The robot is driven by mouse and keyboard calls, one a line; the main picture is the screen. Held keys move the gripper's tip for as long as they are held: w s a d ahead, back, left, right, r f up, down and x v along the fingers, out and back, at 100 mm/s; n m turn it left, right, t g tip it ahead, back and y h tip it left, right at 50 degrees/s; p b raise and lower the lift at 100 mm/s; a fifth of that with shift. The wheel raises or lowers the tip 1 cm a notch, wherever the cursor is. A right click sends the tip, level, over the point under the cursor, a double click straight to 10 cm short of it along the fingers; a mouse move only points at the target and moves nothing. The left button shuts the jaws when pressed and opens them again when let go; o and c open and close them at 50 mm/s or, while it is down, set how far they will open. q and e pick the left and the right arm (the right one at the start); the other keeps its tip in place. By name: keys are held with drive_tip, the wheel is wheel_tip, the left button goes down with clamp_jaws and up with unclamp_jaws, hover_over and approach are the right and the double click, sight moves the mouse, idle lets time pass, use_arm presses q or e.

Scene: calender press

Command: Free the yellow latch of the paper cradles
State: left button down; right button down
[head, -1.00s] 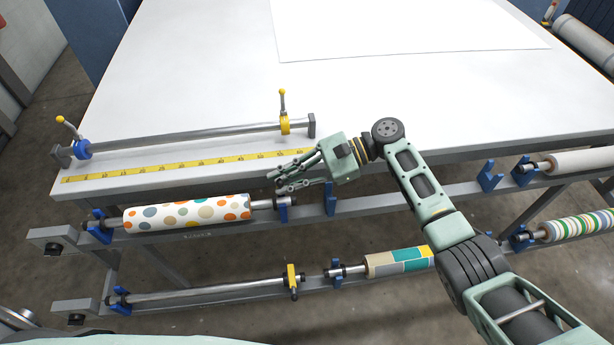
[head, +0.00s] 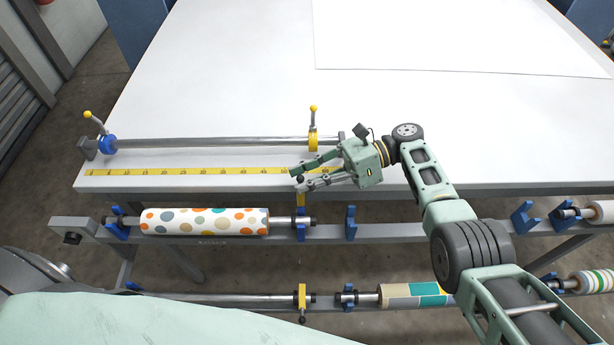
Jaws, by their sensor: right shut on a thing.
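The upper paper cradle's yellow latch (head: 300,199) stands up at the right end of the polka-dot paper roll (head: 205,221), above a blue cradle (head: 301,231). My right gripper (head: 299,181) comes in from the right and is shut on the latch's dark knob, just in front of the table edge. The fingers partly hide the latch's top. On the lower rail, another yellow latch (head: 302,296) sits across the right end of a bare steel shaft (head: 215,299), with its knob hanging below. My left gripper is not in view.
A steel bar with blue (head: 108,145) and yellow (head: 313,141) handled collars lies on the white table (head: 220,80), behind a yellow ruler strip (head: 200,171). An empty blue cradle (head: 351,224) stands right of the held latch. A teal-patterned roll (head: 410,294) lies below.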

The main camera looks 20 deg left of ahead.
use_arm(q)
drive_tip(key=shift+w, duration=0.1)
use_arm(e)
drive_tip(key=shift+s+f, duration=0.1)
drive_tip(key=shift+f, duration=0.05)
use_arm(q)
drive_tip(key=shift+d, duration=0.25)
use_arm(e)
drive_tip(key=c, duration=2)
unclamp_jaws()
drive_tip(key=shift+c, duration=0.2)
drive_tip(key=shift+o, duration=1)
drive_tip(key=shift+s+d, duration=0.1)
drive_tip(key=shift+d, duration=0.05)
drive_tip(key=shift+r, duration=0.2)
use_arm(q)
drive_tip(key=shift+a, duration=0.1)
use_arm(e)
wheel_tip(320, 180, up, 10)
